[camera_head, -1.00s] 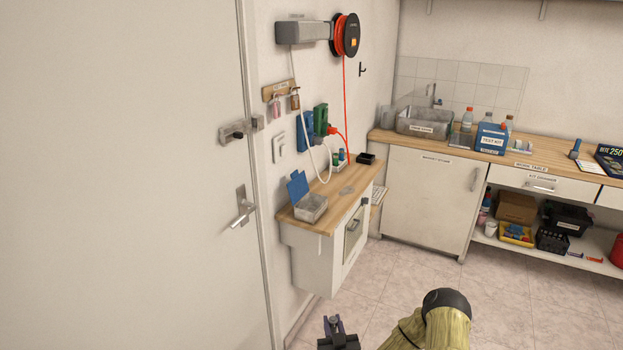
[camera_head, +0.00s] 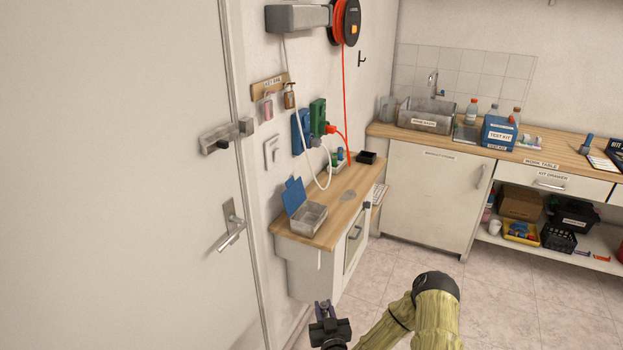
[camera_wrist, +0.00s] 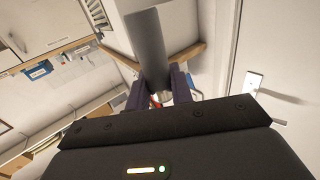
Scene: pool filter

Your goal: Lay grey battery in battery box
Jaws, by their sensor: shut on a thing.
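A grey cylinder, which looks like the grey battery (camera_wrist: 148,48), stands between the two fingers of my gripper (camera_wrist: 160,86) in the wrist view. My gripper is shut on it. In the head view my gripper (camera_head: 324,308) is at the bottom, in front of and below the small cabinet top; the battery is too small to make out clearly there. An open grey box with a raised blue lid, likely the battery box (camera_head: 308,219), sits on the near left part of that cabinet top. Its inside looks empty.
A door with a handle (camera_head: 231,228) stands at left. The floor at right is clear.

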